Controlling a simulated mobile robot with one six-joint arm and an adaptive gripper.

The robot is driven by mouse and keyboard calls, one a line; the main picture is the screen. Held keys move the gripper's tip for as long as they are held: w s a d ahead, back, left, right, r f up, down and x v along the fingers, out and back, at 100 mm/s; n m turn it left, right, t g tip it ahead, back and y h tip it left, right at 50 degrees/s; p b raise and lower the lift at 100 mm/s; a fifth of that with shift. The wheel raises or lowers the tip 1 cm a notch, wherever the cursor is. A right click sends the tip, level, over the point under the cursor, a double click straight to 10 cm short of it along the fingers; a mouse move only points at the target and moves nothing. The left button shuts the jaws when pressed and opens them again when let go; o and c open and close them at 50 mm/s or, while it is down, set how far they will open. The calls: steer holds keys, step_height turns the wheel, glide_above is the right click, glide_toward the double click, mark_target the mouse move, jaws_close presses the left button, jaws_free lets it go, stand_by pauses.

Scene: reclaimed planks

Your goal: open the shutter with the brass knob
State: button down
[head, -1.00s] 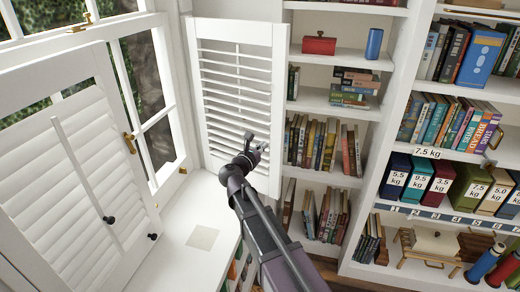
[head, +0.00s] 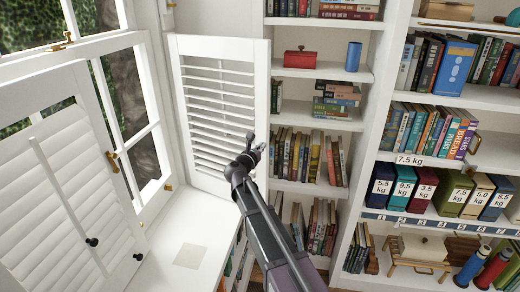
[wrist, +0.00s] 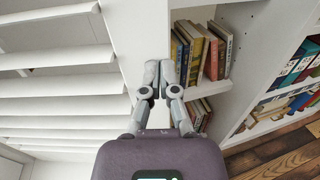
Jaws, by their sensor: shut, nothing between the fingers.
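A white louvred shutter (head: 218,120) stands right of the window, beside the bookcase. Its slats and right stile also show in the wrist view (wrist: 60,85). A second white louvred shutter (head: 50,190) is at the left, with two black knobs (head: 91,242). I make out no brass knob on either shutter; my gripper hides part of the right shutter's free edge. My gripper (head: 256,148) is at that edge, around mid-height. In the wrist view its fingers (wrist: 160,72) are together and empty, in front of the stile; contact cannot be told.
The white bookcase (head: 375,90) fills the right side, with books, a red box (head: 299,59) and a blue cylinder (head: 353,57). A white sill (head: 175,225) with a pale square lies below. Brass latches (head: 112,162) sit on the window frame.

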steer(key=w+d+n+y, duration=0.1)
steer(key=w+d, duration=0.4)
steer(key=w, duration=0.6)
steer(key=shift+w+d+t, duration=0.2)
steer(key=shift+w+t, duration=0.1)
steer(key=shift+w, duration=0.1)
steer(key=shift+s, duration=0.1)
steer(key=s+d+v, duration=0.1)
steer(key=d+v, duration=0.1)
steer(key=v, duration=1.1)
steer(key=shift+s+d+y, duration=0.3)
steer(key=shift+s, duration=0.05)
steer(key=shift+r, duration=0.1)
